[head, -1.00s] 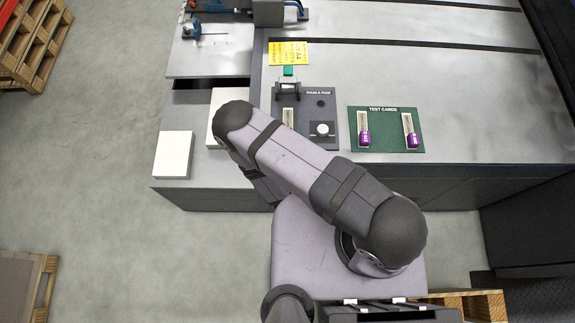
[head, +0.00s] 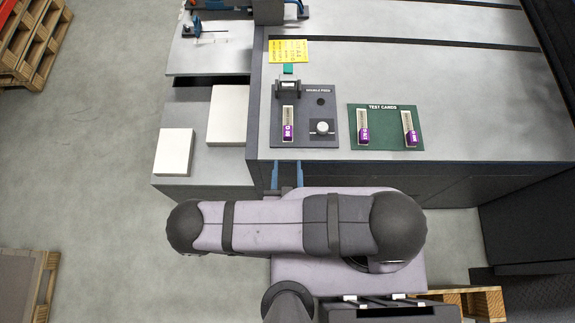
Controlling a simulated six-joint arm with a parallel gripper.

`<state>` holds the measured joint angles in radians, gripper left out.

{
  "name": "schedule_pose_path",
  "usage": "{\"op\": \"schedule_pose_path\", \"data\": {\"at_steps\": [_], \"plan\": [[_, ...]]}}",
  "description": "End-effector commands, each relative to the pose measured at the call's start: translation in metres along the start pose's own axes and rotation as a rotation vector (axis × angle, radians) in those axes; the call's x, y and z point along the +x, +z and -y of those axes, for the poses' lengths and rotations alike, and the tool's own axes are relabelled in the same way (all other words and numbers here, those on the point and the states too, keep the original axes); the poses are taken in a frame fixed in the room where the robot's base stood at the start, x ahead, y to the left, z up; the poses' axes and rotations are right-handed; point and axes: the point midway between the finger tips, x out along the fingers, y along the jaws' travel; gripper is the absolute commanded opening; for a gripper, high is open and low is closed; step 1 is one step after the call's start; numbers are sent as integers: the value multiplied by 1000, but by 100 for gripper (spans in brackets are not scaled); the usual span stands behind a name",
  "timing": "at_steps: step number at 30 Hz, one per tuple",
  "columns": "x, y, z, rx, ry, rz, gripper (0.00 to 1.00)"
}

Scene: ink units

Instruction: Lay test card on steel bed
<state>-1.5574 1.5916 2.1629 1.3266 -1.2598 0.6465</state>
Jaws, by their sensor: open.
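A pale test card (head: 288,118) with a purple end lies lengthwise on the dark "DOUBLE FEED" panel (head: 310,139), just in front of a small black bracket (head: 288,86). The steel bed cannot be told apart clearly; the card covers the middle of that spot. Two similar cards, a left one (head: 363,124) and a right one (head: 409,125), lie on the green "TEST CARDS" mat (head: 386,143). My gripper (head: 287,173) shows as two blue fingers, apart and empty, in front of the counter edge, below the panel card and clear of it.
A round white knob (head: 322,128) sits on the panel, right of the card. A yellow note (head: 289,51) lies behind the bracket. Two white blocks, one nearer (head: 173,153) and one farther (head: 228,115), stand on the lower left shelf. The counter right of the mat is clear.

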Motion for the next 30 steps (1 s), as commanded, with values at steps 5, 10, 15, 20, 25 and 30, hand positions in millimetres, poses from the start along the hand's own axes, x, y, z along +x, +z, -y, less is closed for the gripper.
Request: {"op": "schedule_pose_path", "data": {"at_steps": [5, 10, 15, 20, 25, 30], "plan": [[-11, 5, 1, 0, -3, 1, 44], [-17, 7, 0, 2, -2, 0, 44], [-18, 8, -1, 3, 1, 0, 44], [-18, 8, 0, 4, 2, 2, 44], [-16, 12, 5, 26, 31, 63, 44], [-13, 22, 22, 89, 99, 252, 44]]}}
